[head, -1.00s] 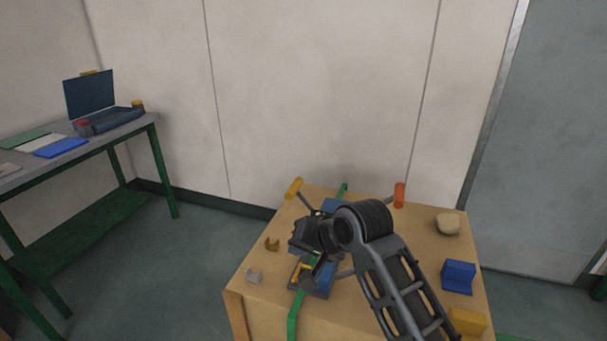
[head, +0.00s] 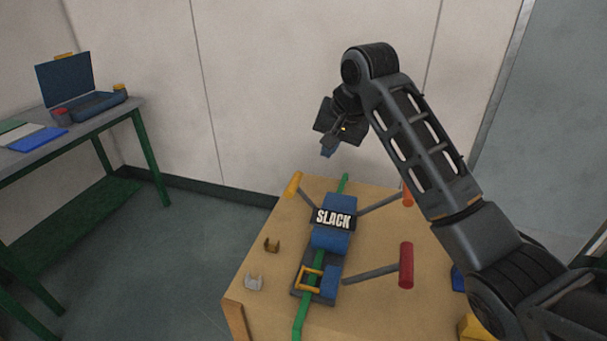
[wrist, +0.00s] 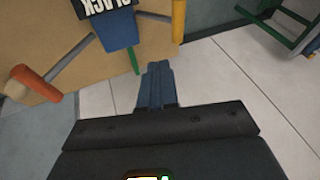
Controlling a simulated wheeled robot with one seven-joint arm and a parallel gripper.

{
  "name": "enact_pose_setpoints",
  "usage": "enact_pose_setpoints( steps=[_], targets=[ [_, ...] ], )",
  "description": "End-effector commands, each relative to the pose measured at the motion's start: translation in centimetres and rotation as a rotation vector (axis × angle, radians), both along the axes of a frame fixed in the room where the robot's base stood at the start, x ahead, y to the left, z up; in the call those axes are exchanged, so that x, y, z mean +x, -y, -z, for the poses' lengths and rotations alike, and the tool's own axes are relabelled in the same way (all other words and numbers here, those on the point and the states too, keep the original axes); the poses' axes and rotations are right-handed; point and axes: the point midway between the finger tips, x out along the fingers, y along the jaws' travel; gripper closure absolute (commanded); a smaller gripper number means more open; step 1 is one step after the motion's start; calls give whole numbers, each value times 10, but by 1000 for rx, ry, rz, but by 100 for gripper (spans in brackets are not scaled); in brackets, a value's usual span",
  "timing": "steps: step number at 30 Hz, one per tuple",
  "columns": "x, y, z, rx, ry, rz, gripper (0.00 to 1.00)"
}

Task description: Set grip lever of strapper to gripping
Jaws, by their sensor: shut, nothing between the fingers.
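The strapper (head: 330,240) is a blue device on the wooden crate top, with a black sign reading SLACK (head: 333,218) and a green strap (head: 299,318) running through it. No marking shows which is the grip lever. My gripper (head: 327,152) is shut and empty, raised above the far edge. In the wrist view its blue fingers (wrist: 157,72) are together, apart from the orange handle (wrist: 36,84) and yellow handle (wrist: 178,20).
The crate top (head: 375,310) also holds a brown clip (head: 272,245), a grey clip (head: 254,282) and a yellow block (head: 474,328). A wall stands behind. A green-legged table (head: 125,108) with a blue case (head: 85,100) is at left.

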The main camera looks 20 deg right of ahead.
Motion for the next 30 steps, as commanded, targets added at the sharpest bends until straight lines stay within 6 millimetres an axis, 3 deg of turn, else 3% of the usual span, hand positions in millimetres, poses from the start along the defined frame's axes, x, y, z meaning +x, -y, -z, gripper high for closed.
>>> enact_pose_setpoints(
  steps=[8, 23, 30],
  targets=[
    [5, -1, 10, 0, -1, 0, 100],
    [46, -8, 92, -2, -2, 1, 100],
    [61, -30, 107, -2, 0, -2, 100]
  ],
)
